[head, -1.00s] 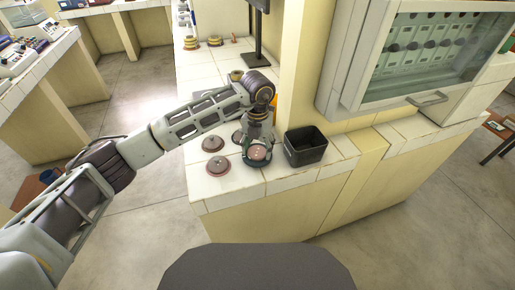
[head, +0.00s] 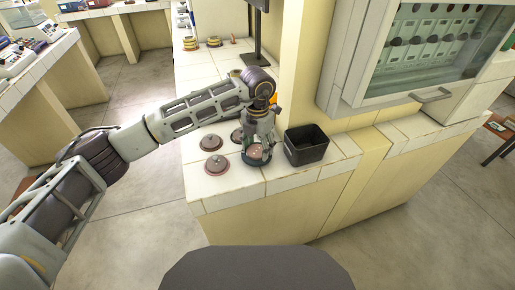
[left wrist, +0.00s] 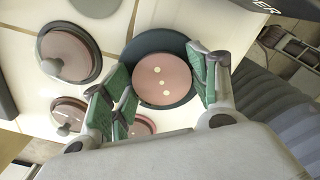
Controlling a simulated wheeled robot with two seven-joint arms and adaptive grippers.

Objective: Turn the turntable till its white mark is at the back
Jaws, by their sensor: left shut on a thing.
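The turntable (head: 247,161) is a low, round, dark teal base near the front edge of the white tiled bench, and it also shows in the left wrist view (left wrist: 148,42). A round pink dish (left wrist: 160,84) with several white spots in a rough line lies on it. My left gripper (left wrist: 163,86) reaches down from above, its green-padded fingers on opposite sides of the dish and shut on it. The fingers hide parts of the turntable's rim. I cannot make out a white mark on the rim, apart from the dish's spots. My right gripper is not in view.
A black open bin (head: 305,145) stands close to the right of the turntable. Two lidded pink dishes (head: 211,142) (head: 216,165) lie to its left. A cream pillar and a glass-fronted cabinet (head: 420,45) stand to the right. Bare tiles lie at the front left.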

